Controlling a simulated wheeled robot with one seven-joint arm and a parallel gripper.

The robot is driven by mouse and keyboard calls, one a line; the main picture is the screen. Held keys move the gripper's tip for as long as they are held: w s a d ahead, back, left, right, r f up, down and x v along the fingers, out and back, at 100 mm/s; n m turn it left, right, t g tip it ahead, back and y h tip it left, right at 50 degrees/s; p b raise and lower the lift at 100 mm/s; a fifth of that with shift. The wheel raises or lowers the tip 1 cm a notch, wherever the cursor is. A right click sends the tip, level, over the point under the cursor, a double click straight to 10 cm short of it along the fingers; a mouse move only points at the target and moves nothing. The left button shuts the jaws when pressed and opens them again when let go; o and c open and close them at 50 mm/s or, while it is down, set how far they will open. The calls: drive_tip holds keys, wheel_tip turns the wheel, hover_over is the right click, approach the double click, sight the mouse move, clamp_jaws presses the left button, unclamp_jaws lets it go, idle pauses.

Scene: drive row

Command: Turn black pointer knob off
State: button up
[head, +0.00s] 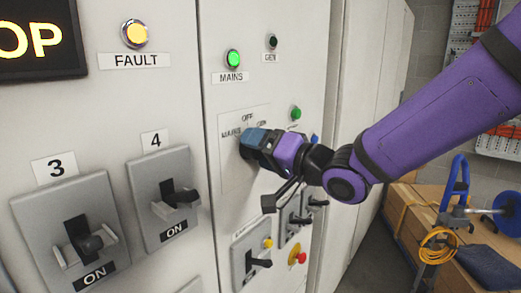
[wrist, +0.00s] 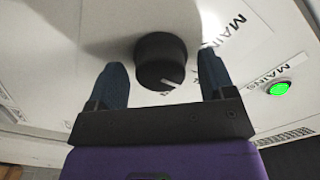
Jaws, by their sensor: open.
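The black pointer knob (wrist: 161,60) shows in the wrist view on a pale panel plate, with a light pointer line on its face near the lower right. My gripper (wrist: 162,78) is open, with one blue finger on each side of the knob. A gap shows between the knob and the left finger; I cannot tell whether the right finger touches it.
A green MAINS lamp (head: 233,59) is above the plate. A yellow FAULT lamp (head: 135,33) and lever switches 3 (head: 85,240) and 4 (head: 174,197) are to the left. More levers and a red button (head: 298,258) are below my gripper. Wooden crates (head: 420,215) stand at right.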

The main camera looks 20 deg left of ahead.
drive_tip(key=v, duration=1)
drive_tip(key=shift+s+d, duration=0.15)
drive_tip(key=shift+d, duration=0.1)
drive_tip(key=shift+f, duration=0.1)
drive_tip(key=w+d+r+m+t+h, duration=0.1)
drive_tip(key=w+d+m+t+h, duration=0.15)
drive_tip(key=d+h, duration=0.65)
drive_tip(key=w+d+m+t+h, duration=0.1)
drive_tip(key=d+t+h, duration=0.25)
drive_tip(key=d, duration=0.95)
drive_tip(key=s+d+f+g+h, duration=0.1)
drive_tip(key=s+d+g+h, duration=0.1)
drive_tip(key=s+d, duration=0.4)
drive_tip(key=s+d+f+g+h, duration=0.1)
drive_tip(key=s+d+g, duration=0.4)
drive_tip(key=s, duration=0.7)
drive_tip(key=shift+d+g+h, duration=0.3)
drive_tip(key=shift+d+h, duration=0.25)
drive_tip(key=shift+d, duration=0.4)
